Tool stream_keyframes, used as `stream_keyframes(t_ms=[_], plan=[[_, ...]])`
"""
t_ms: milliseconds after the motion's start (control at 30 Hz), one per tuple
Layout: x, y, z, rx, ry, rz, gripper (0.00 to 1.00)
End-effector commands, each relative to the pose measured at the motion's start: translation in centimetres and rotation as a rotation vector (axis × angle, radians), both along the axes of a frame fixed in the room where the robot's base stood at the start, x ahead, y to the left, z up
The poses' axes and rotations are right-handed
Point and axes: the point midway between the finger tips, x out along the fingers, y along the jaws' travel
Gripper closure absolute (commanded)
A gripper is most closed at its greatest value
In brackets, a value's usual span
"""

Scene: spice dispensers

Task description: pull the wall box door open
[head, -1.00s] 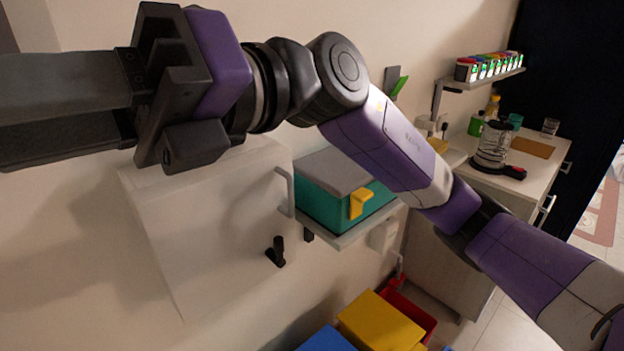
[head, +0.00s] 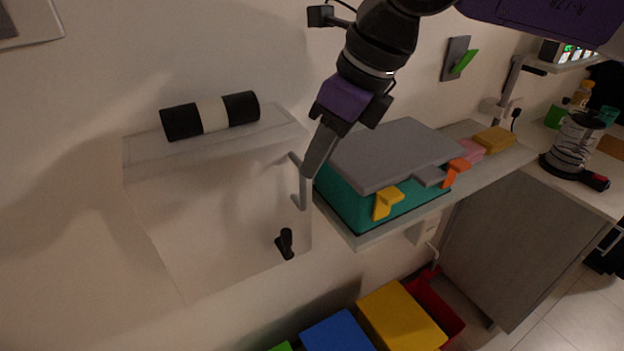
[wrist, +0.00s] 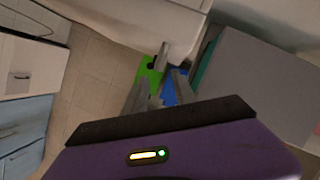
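The white wall box (head: 215,225) hangs on the wall at the left of the head view, and its door looks shut. A grey bar handle (head: 303,190) sits at the door's right edge, with a black latch-like knob (head: 285,243) lower down. My gripper (head: 309,173) points down at the handle, its fingertips overlapping the bar in the head view. In the wrist view my gripper (wrist: 162,78) has its two fingers apart, with the handle (wrist: 163,54) just ahead of and between the tips. Contact cannot be told.
A teal case (head: 345,205) with a grey lid and yellow latch stands on a shelf close to the right of the handle. A black-and-white roll (head: 212,115) lies on the box. Yellow (head: 400,315) and blue (head: 338,333) bins stand below. A counter with a jug (head: 575,145) is at the right.

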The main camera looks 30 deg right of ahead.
Motion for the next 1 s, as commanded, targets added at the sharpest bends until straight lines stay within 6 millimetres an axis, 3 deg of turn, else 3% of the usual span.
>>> stream_keyframes(t_ms=[500,900,1000], plan=[[2.0,1.6,-6.1,0.006,0.004,-0.001,0.67],[2.3,1.8,-7.1,0.005,0.002,-0.002,0.67],[2.3,1.8,-7.0,0.005,0.002,-0.002,0.85]])
